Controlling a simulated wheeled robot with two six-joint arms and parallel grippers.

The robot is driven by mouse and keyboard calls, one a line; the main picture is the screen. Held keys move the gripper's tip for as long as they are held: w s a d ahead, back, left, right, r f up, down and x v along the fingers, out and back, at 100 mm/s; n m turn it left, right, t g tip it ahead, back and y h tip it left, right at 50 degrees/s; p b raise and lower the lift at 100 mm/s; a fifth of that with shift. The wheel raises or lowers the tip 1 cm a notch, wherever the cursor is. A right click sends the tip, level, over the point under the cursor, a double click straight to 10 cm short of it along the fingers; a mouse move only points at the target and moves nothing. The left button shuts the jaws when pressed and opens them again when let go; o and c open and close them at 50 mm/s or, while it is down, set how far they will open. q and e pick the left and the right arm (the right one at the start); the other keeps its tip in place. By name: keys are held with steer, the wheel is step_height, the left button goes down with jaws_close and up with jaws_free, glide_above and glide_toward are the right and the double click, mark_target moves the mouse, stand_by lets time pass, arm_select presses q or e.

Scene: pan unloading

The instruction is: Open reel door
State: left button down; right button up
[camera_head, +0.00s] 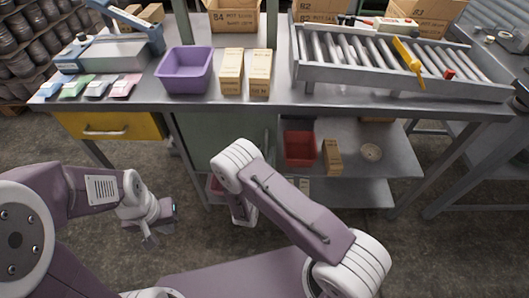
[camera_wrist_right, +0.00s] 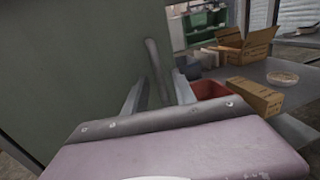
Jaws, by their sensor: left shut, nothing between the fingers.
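The reel door looks to be the grey-green cabinet panel (camera_head: 222,138) under the workbench. It fills the left of the right wrist view (camera_wrist_right: 75,65), and a grey upright bar handle (camera_wrist_right: 155,68) stands near its right edge. My right gripper (camera_wrist_right: 158,93) is open, one finger on either side of the handle's lower part. I cannot tell whether the fingers touch it. In the head view my right arm hides the gripper and handle. My left gripper (camera_head: 150,234) is shut and empty, low over the floor in front of the bench.
On the bench (camera_head: 150,100) stand a purple bin (camera_head: 185,70), small boxes (camera_head: 232,72) and a roller conveyor (camera_head: 350,55). A red bin (camera_head: 299,148) and a cardboard box (camera_head: 332,156) sit on the shelf right of the cabinet. A yellow drawer (camera_head: 108,126) is at left. Floor in front is clear.

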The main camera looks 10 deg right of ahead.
jaws_close()
stand_by(1.3)
